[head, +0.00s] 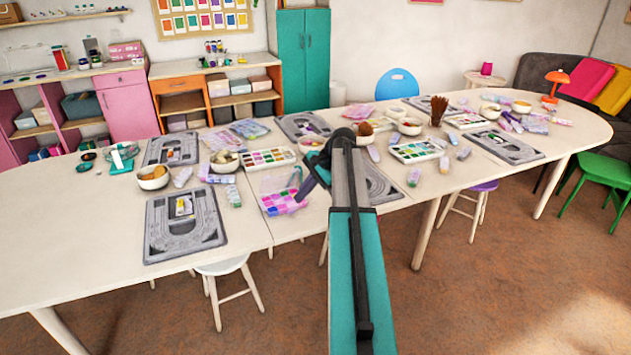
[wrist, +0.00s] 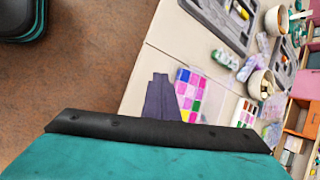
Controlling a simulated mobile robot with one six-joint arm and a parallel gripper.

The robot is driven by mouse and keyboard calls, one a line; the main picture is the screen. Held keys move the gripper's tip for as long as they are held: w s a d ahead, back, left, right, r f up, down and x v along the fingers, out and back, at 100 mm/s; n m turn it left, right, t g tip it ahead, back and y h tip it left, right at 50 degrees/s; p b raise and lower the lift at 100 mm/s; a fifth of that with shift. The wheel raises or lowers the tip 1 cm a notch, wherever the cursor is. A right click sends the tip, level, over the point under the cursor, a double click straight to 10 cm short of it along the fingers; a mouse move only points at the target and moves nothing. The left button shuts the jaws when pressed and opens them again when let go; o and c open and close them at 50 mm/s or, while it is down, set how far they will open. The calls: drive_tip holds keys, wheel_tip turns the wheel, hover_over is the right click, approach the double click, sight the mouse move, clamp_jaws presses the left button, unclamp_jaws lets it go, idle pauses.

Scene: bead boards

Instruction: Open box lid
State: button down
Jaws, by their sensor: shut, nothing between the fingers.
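A flat box with pink, purple and green squares (head: 279,199) lies on the table near its front edge, left of my arm. It also shows in the wrist view (wrist: 188,88), with a clear panel along its far side. I cannot tell whether that panel is its lid standing open. My gripper (head: 300,196) is shut and empty, pointing down at the right side of the box in the head view. In the wrist view its dark fingers (wrist: 161,98) are together beside the coloured squares. Whether they touch the box is unclear.
A white paint-like tray (head: 270,158) and a bowl (head: 225,162) lie behind the box. A grey bead board (head: 213,242) lies to the left, another (head: 381,190) to the right behind my arm. The table's left front is clear.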

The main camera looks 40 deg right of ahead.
drive_tip(key=s+a+f+n+g+y, duration=0.1)
drive_tip(key=s+a+f+n+g, duration=0.1)
drive_tip(key=a+f, duration=1.05)
drive_tip(key=s+a+f+n+g, duration=0.2)
drive_tip(key=a+f+g, duration=0.1)
drive_tip(key=a+f, duration=1)
drive_tip(key=s+a+f+n+g, duration=0.3)
drive_tip(key=s+a+f, duration=0.8)
drive_tip(key=s+a, duration=0.15)
drive_tip(key=s+a+f+n+h, duration=0.1)
drive_tip(key=s+f+n, duration=0.1)
drive_tip(key=s, duration=0.5)
drive_tip(key=s+a+f+n+g+h, duration=0.1)
drive_tip(key=s+f+n+h, duration=0.1)
drive_tip(key=s+n, duration=0.3)
drive_tip(key=s+a+f+n+g+h, duration=0.1)
drive_tip(key=s+f+n, duration=0.3)
drive_tip(key=s, duration=0.5)
drive_tip(key=shift+s+f+h, duration=0.25)
drive_tip(key=shift+s+h, duration=0.15)
drive_tip(key=shift+h, duration=0.3)
